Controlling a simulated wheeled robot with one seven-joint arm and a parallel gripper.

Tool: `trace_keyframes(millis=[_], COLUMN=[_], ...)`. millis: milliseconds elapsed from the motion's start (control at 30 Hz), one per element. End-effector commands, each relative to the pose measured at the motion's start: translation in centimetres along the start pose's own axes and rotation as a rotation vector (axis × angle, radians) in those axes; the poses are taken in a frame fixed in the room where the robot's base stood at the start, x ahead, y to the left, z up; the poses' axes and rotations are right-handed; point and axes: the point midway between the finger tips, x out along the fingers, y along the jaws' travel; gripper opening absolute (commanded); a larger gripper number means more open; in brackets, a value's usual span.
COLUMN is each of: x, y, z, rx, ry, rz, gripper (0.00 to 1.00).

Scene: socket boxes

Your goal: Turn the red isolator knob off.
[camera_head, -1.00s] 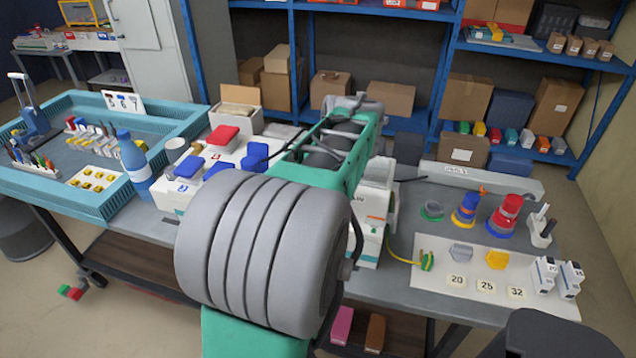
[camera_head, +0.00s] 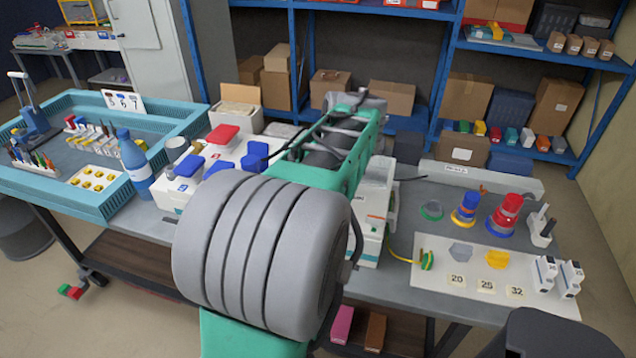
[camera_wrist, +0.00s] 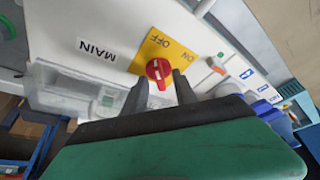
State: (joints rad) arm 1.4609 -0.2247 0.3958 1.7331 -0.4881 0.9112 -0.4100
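The red isolator knob (camera_wrist: 158,70) sits on a yellow plate (camera_wrist: 150,50) marked OFF and ON, on a white panel lettered MAIN, in the wrist view. A pale mark shows on the knob; I cannot tell for sure which word it points to. My gripper (camera_wrist: 160,78) is at the knob, with one dark finger on each side of it. The fingers are apart, and a gap shows between them and the knob's grip bar. In the head view my arm hides the knob and the gripper.
A blue-lidded box (camera_head: 184,168) and a blue bottle (camera_head: 136,162) stand left of my arm. A teal tray (camera_head: 60,206) fills the table's left end. A white board (camera_head: 440,275) with plugs and number tiles lies at the right. Blue shelves (camera_head: 437,80) stand behind.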

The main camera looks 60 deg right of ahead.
Motion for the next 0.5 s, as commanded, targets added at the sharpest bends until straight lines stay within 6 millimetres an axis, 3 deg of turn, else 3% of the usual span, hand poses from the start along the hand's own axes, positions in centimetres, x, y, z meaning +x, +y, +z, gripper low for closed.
trace_keyframes(millis=[300,500], x=[-6.2,-7.1], y=[0.1,0.0], z=[-0.1,0.0], rx=[-0.001,-0.001], ry=[0.002,-0.001], rz=[0.002,0.0], gripper=[0.34,0.34])
